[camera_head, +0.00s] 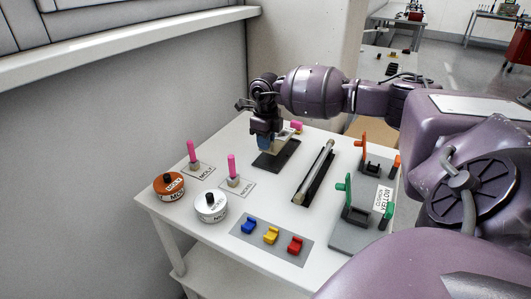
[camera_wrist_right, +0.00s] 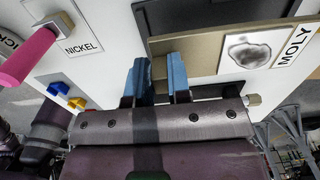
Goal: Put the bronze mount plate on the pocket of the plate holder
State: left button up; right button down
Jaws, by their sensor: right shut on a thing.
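The bronze mount plate (camera_wrist_right: 205,48) is a flat tan piece in the right wrist view, with a white patch bearing a grey blot and a MOLY label at its right. My right gripper (camera_wrist_right: 157,76) is shut on its tan tab between two blue fingers. In the head view, the right gripper (camera_head: 264,141) points down at the dark plate holder (camera_head: 272,161), and a tan strip of the plate (camera_head: 283,146) shows beside the fingers. The dark holder also shows behind the plate in the wrist view (camera_wrist_right: 215,12). Contact between plate and pocket cannot be told. My left gripper is not in view.
Pink-handled tools (camera_head: 191,152) stand by MOLY and NICKEL cards, near an orange pot (camera_head: 168,186) and a white pot (camera_head: 211,208). A rod (camera_head: 314,170) lies on a black rail to the right. Coloured blocks (camera_head: 271,236) sit in front; a fixture with green clamps (camera_head: 350,235) stands right.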

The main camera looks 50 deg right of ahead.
notch_tip(320, 180, down, 4)
jog(key=shift+f, duration=0.15)
dwell(0.3)
jog(key=c, duration=1.1)
grip_release()
jog(key=shift+f, duration=0.1)
